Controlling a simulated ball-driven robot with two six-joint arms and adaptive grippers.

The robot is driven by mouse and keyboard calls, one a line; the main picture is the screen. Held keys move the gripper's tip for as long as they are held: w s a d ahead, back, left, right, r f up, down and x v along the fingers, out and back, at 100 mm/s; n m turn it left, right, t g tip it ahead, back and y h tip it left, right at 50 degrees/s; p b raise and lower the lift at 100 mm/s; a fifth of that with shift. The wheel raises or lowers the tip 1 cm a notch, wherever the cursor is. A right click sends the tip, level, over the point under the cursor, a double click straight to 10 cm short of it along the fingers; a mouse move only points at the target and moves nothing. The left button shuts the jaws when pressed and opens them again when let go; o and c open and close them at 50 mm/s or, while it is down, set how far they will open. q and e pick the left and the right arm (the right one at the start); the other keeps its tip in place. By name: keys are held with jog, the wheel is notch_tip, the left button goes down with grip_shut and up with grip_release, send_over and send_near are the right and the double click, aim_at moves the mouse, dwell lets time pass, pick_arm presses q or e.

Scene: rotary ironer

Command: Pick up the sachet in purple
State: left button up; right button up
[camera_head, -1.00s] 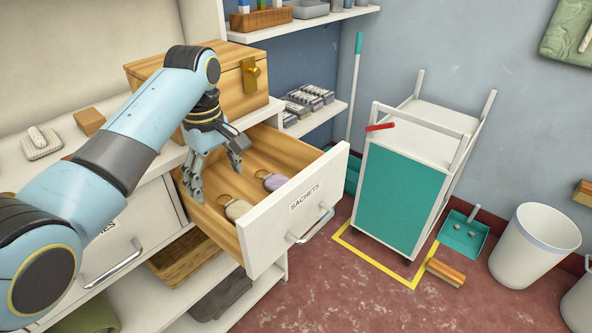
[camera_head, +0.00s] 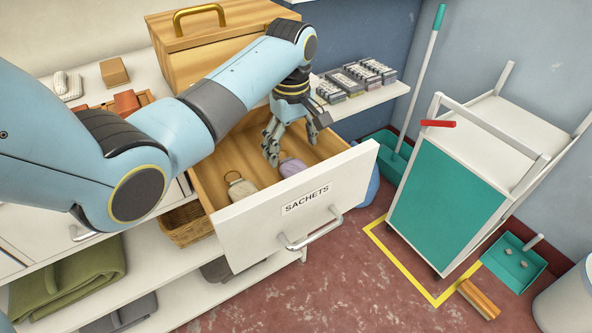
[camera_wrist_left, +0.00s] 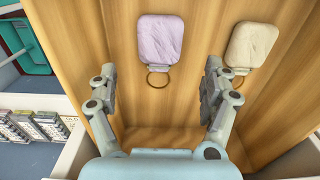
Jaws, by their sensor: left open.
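The purple sachet (camera_head: 291,167) lies in the open wooden drawer labelled SACHETS (camera_head: 244,218). In the left wrist view the purple sachet (camera_wrist_left: 161,40) lies flat ahead of the fingertips, with its ring toward me. A beige sachet (camera_head: 241,188) lies beside it in the drawer; it also shows in the left wrist view (camera_wrist_left: 252,45). My left gripper (camera_head: 292,150) is open and empty above the purple sachet, and its fingers partly cover it in the head view. In the left wrist view my left gripper (camera_wrist_left: 160,80) has its fingers spread to either side of the ring. My right gripper is not seen.
A wooden box (camera_head: 210,45) stands on the counter behind my arm. Packs (camera_head: 357,78) sit on the shelf beyond the drawer. A white cart with a teal panel (camera_head: 446,203) stands to the right, with open floor in front of the drawer.

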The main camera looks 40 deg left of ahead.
aim_at(292, 164)
pick_arm(q)
notch_tip(292, 164, down, 5)
jog(key=shift+r+b, duration=0.1)
jog(key=shift+b, duration=0.5)
jog(key=shift+f, duration=0.45)
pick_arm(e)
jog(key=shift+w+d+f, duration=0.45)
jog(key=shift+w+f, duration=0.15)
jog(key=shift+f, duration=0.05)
pick_arm(q)
jog(key=c, duration=1.1)
jog(key=shift+o, duration=0.2)
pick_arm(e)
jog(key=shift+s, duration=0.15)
pick_arm(q)
jog(key=shift+r, duration=0.1)
